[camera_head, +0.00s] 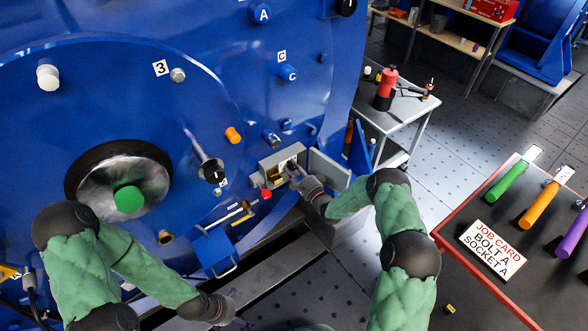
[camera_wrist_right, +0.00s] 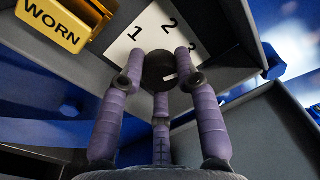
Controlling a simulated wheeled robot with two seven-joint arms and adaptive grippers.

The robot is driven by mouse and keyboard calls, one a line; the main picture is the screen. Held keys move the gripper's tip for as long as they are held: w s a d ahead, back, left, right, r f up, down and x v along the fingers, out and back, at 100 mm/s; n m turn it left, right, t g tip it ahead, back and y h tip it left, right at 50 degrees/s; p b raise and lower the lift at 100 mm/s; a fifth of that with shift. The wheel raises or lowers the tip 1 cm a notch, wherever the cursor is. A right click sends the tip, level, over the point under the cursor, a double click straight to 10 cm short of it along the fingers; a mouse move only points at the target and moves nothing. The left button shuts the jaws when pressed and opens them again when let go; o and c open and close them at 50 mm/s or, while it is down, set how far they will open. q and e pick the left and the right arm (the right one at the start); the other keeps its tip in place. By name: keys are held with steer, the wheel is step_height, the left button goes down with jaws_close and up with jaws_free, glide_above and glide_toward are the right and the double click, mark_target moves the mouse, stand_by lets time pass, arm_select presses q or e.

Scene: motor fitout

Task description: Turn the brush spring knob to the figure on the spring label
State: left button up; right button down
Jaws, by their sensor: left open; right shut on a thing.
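The brush spring knob (camera_wrist_right: 158,70) is a dark round knob on a white dial plate (camera_wrist_right: 124,46) marked 1, 2 and 3, seen in the right wrist view. A short white mark on the knob points right, roughly toward the 3, which is partly hidden by a finger. My right gripper (camera_wrist_right: 158,76) has its three purple fingers shut around the knob. In the head view my right gripper (camera_head: 298,180) reaches into the open grey box (camera_head: 268,170) on the blue motor. My left gripper (camera_head: 232,306) is open and low, away from the box.
A yellow block reading WORN (camera_wrist_right: 55,22) sits beside the dial. The box's grey door (camera_head: 328,170) stands open at its right. A job card (camera_head: 493,250) reading BOLT A, SOCKET A lies on the red-edged table at right. A small cart (camera_head: 400,118) stands behind.

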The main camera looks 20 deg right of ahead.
steer(key=shift+w+d+r+m+h, duration=0.1)
steer(key=shift+d+m+h, duration=0.1)
steer(key=shift+m, duration=0.4)
steer(key=shift+w+d+r+m+h, duration=0.1)
steer(key=shift+m+h, duration=0.1)
steer(key=shift+m, duration=0.4)
steer(key=c, duration=0.9)
jaws_free()
steer(key=shift+f, duration=0.15)
steer(key=shift+s, duration=0.1)
steer(key=shift+s+a, duration=0.1)
steer(key=v, duration=1.1)
steer(key=shift+s+d, duration=0.25)
steer(key=shift+s, duration=0.1)
steer(key=shift+f, duration=0.1)
